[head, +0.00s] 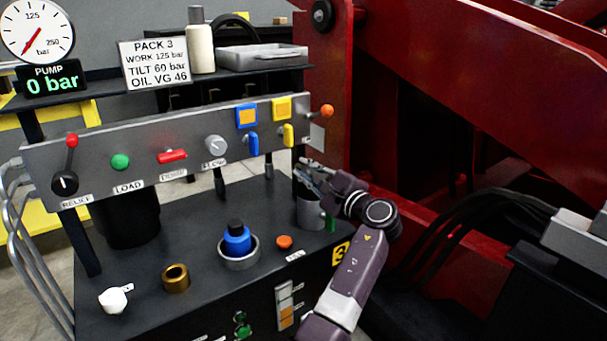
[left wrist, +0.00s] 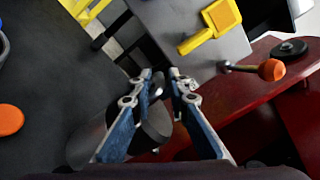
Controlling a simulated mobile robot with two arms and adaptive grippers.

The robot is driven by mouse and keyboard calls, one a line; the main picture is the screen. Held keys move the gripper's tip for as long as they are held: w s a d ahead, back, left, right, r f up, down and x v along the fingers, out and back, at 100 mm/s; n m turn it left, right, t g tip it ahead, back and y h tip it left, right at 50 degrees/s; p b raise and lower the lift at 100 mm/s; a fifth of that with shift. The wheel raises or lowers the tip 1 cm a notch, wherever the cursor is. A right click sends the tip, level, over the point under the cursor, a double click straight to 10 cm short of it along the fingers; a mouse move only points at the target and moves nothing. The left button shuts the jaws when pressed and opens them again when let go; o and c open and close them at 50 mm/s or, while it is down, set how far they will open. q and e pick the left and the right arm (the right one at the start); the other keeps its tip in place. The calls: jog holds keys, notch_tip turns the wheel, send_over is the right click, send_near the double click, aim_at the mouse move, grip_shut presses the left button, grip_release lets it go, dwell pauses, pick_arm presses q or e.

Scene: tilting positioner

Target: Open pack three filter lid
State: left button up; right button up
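A grey cylindrical pot (head: 310,214), which I take to be the filter, stands at the right end of the black bench top, by the yellow 3 label (head: 341,253). My left gripper (head: 310,171) is just above it and hides most of its top; the lid's position cannot be made out. In the left wrist view, the blue-grey fingers of my left gripper (left wrist: 161,75) are apart, with a narrow gap at the tips. The grey pot (left wrist: 88,143) shows beside and behind them, and a dark rounded part shows between them; contact is unclear. My right gripper is not in view.
The control panel (head: 190,145) with knobs and levers stands behind the bench; its orange-knobbed lever (head: 327,111) is near my gripper. A blue-capped fitting (head: 237,240), orange button (head: 284,242), brass ring (head: 176,278) and white cup (head: 114,299) are on the bench. Red machine steelwork (head: 455,130) rises at right.

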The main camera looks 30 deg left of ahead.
pick_arm(q)
jog(key=shift+w+a, duration=0.2)
jog(key=shift+a, duration=0.2)
jog(key=shift+c, duration=0.7)
grip_shut()
